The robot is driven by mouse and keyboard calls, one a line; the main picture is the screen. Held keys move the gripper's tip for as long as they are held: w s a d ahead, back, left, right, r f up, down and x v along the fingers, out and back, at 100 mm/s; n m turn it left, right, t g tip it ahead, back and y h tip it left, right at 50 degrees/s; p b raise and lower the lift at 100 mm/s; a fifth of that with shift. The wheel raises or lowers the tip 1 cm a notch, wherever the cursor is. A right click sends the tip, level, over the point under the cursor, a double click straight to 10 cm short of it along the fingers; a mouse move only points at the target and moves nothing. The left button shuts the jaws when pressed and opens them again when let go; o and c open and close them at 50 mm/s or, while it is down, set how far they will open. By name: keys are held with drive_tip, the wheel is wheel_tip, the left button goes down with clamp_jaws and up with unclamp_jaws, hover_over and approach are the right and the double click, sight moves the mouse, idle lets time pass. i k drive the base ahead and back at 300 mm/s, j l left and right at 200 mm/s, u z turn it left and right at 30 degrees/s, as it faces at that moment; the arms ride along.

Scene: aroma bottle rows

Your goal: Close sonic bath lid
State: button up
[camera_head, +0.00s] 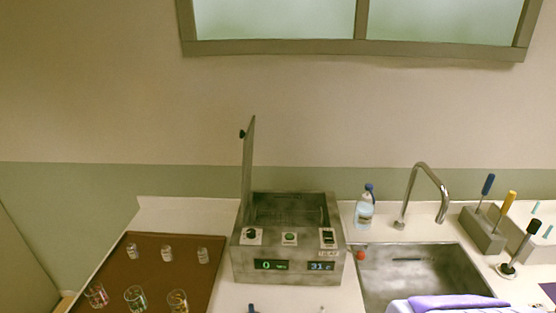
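The sonic bath (288,248) is a grey metal box on the counter left of the sink. Its lid (248,165) stands open, nearly upright along the left side of the bath, seen almost edge-on. A small dark knob (242,134) sticks out on the lid's left face near the top. The open basin (290,209) shows dark inside. I cannot make out my gripper in this view.
A brown tray (160,263) with several small glasses lies left of the bath. A blue-capped bottle (364,209), a sink (420,268) with a curved faucet (412,196), and a tool block (482,231) stand to the right. A white and purple object (450,303) covers the sink's front edge.

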sight(249, 137)
drive_tip(key=j, duration=1.35)
drive_tip(key=i, duration=0.05)
